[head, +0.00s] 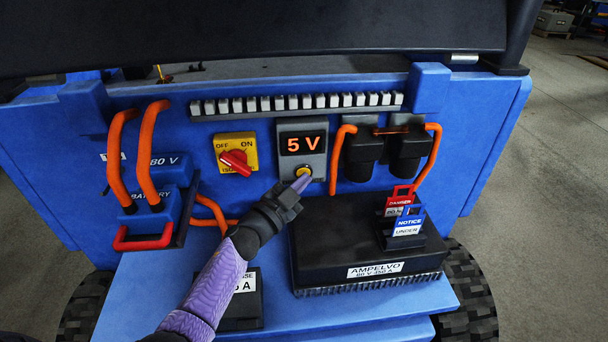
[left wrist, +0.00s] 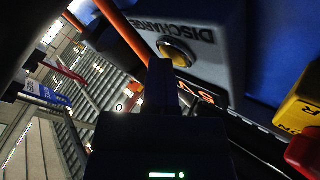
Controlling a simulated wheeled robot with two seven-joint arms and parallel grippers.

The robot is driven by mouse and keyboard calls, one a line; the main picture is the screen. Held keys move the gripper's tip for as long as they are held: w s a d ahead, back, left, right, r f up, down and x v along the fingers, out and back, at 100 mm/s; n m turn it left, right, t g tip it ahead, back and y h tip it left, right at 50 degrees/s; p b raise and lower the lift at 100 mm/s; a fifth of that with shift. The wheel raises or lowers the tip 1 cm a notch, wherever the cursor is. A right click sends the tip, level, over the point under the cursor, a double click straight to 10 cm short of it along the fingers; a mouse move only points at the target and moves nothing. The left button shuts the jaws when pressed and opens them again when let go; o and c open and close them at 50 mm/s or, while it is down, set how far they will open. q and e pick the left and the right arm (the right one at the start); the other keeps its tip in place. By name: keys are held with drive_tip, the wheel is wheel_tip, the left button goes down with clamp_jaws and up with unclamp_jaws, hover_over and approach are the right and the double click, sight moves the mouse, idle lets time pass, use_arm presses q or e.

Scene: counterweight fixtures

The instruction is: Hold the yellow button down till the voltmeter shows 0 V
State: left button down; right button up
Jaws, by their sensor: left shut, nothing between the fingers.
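In the left wrist view the yellow button (left wrist: 176,52) shows beside the word DISCHARGE, and part of the display (left wrist: 206,97) is visible. My left gripper (head: 301,184) is shut and empty, its fingertips at the lower edge of the button in the head view. In the left wrist view the fingertips (left wrist: 161,64) overlap the button's edge. I cannot tell whether they press it. My right gripper is not in view.
A yellow switch with a red knob (head: 236,160) is left of the voltmeter. Orange cables and a battery connector (head: 150,205) are further left. A black AMPELVO box (head: 340,235) lies below right, with red and blue tags (head: 409,222) on it.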

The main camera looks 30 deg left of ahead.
use_arm(q)
drive_tip(key=shift+s+d+r+p, duration=0.1)
drive_tip(key=shift+s+d+p, duration=0.3)
drive_tip(key=shift+s+p, duration=0.15)
drive_tip(key=shift+s+d, duration=0.15)
drive_tip(key=shift+s, duration=0.1)
drive_tip(key=s+d+p, duration=0.2)
drive_tip(key=shift+s, duration=0.4)
drive_tip(key=shift+s+d+p, duration=0.35)
drive_tip(key=shift+s+d, duration=0.15)
drive_tip(key=shift+s, duration=0.1)
